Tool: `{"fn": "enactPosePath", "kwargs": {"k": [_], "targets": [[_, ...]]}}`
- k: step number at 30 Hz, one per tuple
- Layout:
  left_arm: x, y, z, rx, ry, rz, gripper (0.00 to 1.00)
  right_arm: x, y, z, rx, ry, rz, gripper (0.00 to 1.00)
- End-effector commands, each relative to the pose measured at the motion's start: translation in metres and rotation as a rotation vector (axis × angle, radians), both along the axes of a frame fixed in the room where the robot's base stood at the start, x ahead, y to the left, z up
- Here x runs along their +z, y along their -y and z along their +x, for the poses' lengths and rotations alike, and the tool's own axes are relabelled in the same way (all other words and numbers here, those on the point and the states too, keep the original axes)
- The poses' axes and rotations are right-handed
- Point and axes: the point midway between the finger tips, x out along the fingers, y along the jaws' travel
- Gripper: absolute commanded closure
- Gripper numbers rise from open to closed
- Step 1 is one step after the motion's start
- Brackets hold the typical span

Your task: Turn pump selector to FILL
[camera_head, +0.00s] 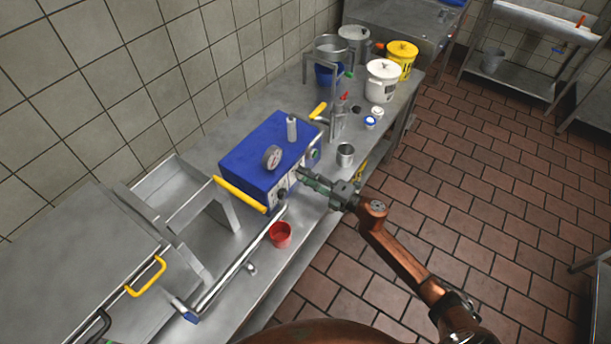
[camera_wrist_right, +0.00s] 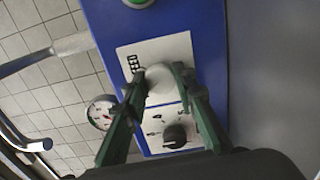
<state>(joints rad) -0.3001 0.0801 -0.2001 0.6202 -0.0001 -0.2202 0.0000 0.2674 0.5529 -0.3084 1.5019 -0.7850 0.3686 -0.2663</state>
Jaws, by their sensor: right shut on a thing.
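The blue pump box (camera_head: 250,150) stands on the steel counter, with a round gauge and a grey post on top. My right gripper (camera_head: 303,176) is at its front face, coming from the right. In the right wrist view my gripper (camera_wrist_right: 160,84) has its green fingers closed on either side of a pale rounded knob (camera_wrist_right: 159,79) on a white panel. A black knob (camera_wrist_right: 175,135) sits beside it on a second labelled plate, apart from the fingers. The labels are too small to read, so I cannot tell where either knob points. My left gripper is out of view.
A yellow bar (camera_head: 240,194) runs along the box's left end. A red cup (camera_head: 280,235) and a steel cup (camera_head: 345,154) stand near the counter's front edge. White and yellow buckets (camera_head: 402,60) stand at the far end. The tiled floor to the right is clear.

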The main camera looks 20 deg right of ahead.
Motion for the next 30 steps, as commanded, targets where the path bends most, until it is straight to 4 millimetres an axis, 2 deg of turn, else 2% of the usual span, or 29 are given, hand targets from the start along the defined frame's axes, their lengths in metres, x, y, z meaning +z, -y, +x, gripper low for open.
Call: {"fn": "enactPosePath", "kwargs": {"k": [8,9,15,25,30], "targets": [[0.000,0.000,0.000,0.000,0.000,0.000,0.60,0.000,0.001,0.000,-0.002,0.001,-0.003,0.99],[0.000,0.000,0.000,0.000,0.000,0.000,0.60,0.000,0.001,0.000,-0.002,0.000,-0.003,0.72],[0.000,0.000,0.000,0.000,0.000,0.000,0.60,0.000,0.001,0.000,-0.001,0.000,-0.001,0.58],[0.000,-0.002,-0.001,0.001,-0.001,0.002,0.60,-0.001,0.002,-0.002,0.000,-0.001,-0.001,0.57],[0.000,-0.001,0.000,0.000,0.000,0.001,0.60,-0.001,0.015,-0.017,-0.002,-0.002,-0.001,0.57]]}}
